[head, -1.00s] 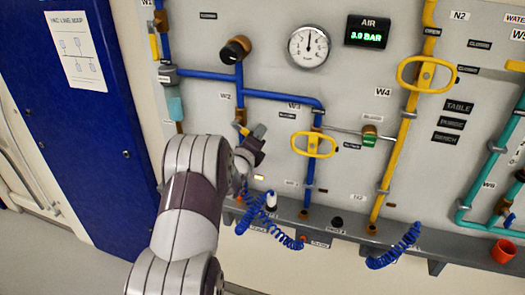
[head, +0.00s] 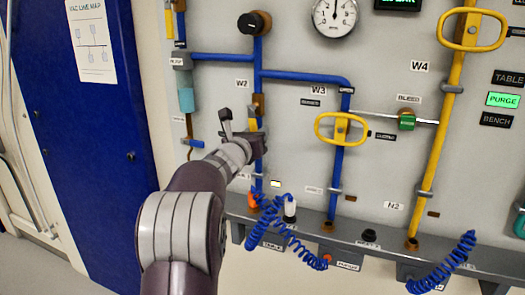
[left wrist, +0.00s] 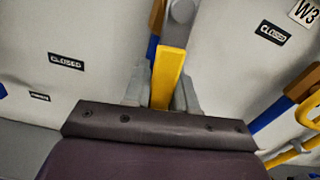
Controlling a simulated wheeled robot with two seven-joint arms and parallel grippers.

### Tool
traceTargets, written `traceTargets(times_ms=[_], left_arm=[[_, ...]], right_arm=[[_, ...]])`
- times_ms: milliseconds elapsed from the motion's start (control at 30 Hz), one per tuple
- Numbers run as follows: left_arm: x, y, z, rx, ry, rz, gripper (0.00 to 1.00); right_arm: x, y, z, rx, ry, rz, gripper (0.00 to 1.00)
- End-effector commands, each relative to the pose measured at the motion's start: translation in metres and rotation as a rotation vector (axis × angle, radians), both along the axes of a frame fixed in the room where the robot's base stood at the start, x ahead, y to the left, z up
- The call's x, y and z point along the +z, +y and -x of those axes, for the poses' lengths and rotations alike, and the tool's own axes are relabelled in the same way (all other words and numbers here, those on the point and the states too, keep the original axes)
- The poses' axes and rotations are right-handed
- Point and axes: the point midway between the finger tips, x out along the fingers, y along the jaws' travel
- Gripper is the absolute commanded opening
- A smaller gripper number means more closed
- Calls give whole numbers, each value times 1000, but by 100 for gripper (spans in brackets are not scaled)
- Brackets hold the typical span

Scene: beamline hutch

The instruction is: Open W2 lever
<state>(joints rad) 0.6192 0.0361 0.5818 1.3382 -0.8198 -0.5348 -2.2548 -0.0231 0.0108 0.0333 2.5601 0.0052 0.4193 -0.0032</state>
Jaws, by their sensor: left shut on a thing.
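The W2 valve sits on the blue pipe (head: 258,75) below the W2 label (head: 242,83). Its yellow lever (left wrist: 168,75) stands between the two grey fingers of my left gripper (left wrist: 161,94) in the left wrist view, running roughly along the pipe. In the head view only a small yellow part of the lever (head: 253,124) shows; the gripper (head: 243,130) hides the rest. My left gripper is shut on this lever. My right gripper is in neither view.
The yellow W3 handle (head: 340,128) is close on the right. A green bleed knob (head: 407,122) and another yellow handle (head: 472,30) are further right. Coiled blue hoses (head: 272,222) hang at the shelf below.

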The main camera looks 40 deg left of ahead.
Motion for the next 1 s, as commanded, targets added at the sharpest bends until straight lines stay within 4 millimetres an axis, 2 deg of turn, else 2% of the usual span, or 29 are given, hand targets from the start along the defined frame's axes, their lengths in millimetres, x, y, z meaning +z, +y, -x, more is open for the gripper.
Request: traceTargets(times_ms=[33,300,900,933,967,1000], left_arm=[[-1,2,1,1,-3,-29,0],[3,9,2,0,21,-129,0],[6,10,3,0,28,-161,0],[6,10,3,0,28,-161,36],[6,10,3,0,28,-161,46],[6,10,3,0,28,-160,47]], right_arm=[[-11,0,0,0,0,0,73],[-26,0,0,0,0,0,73],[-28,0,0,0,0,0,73],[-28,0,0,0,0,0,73],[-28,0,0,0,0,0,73],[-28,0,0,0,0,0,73]])
